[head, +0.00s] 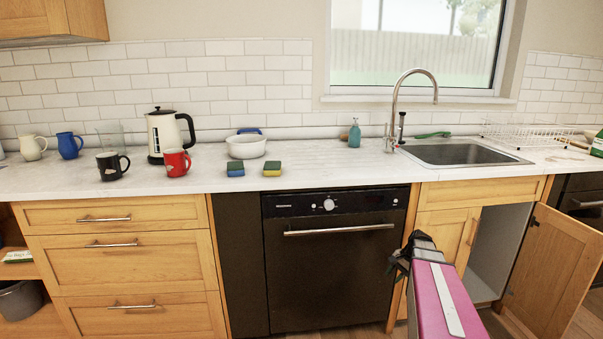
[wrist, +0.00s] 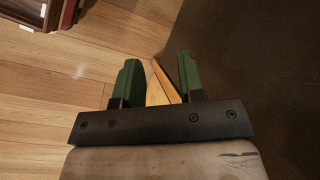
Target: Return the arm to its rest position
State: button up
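My gripper (head: 399,266) is in front of the counter, at the right side of the black dishwasher (head: 328,265), below counter height. My pink arm link reaches up to it from the bottom of the head view. In the wrist view my gripper (wrist: 159,75) shows two green fingers set well apart, with nothing held between them. A strip of light wood shows beyond the gap, apparently farther off. The head view shows the fingers only small and dark.
The cabinet door (head: 553,262) under the sink (head: 460,152) stands open to the right of my arm. Mugs, a kettle (head: 168,135), a white bowl (head: 246,146) and two sponges stand on the counter (head: 330,162). Wooden floor (wrist: 50,100) shows in the wrist view.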

jog(key=s+a+r+n+h, duration=0.2)
jog(key=s+a+n+h, duration=0.3)
jog(key=s+a+n, duration=0.4)
jog(key=s+a, duration=0.4)
jog(key=a, duration=0.4)
jog(key=shift+s+a+r+n, duration=0.25)
jog(key=shift+r+n, duration=0.05)
jog(key=shift+r, duration=0.1)
jog(key=shift+d, duration=0.1)
